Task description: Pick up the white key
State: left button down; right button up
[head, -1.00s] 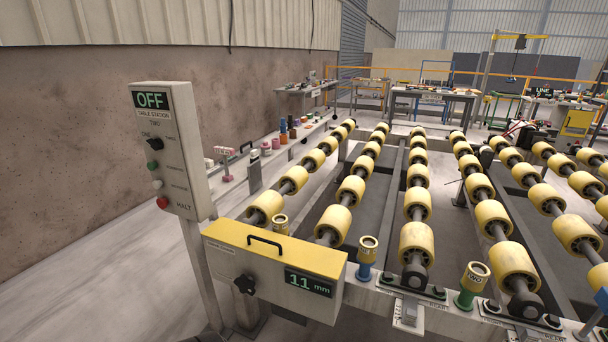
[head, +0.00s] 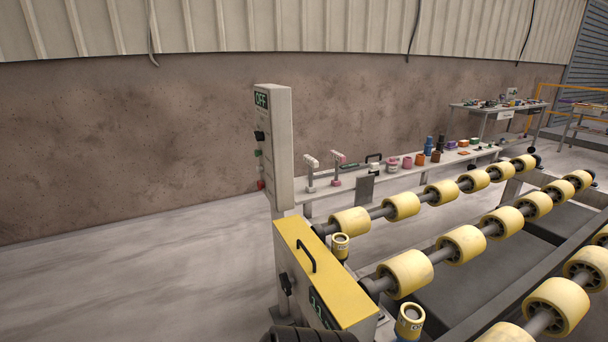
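Two small T-shaped pieces stand upright at the near end of a narrow shelf along the wall. One is white (head: 311,169), with a pale handle and a pale base. The other has a pinkish handle and base (head: 336,168). The white one may be the white key, but it is too small to be sure. The shelf (head: 305,196) is partly hidden by the control post. Neither of my grippers is in view.
The control post (head: 277,150) with its OFF display and the yellow-topped box (head: 325,262) stand before the shelf. Yellow rollers (head: 405,272) fill the right. More small items, including orange pots (head: 420,159), line the shelf. The floor at left (head: 130,270) is clear.

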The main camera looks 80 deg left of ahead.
aim_at(313, 162)
jog(key=u, duration=2.7)
jog(key=i+j+u, duration=0.65)
jog(key=i, duration=0.3)
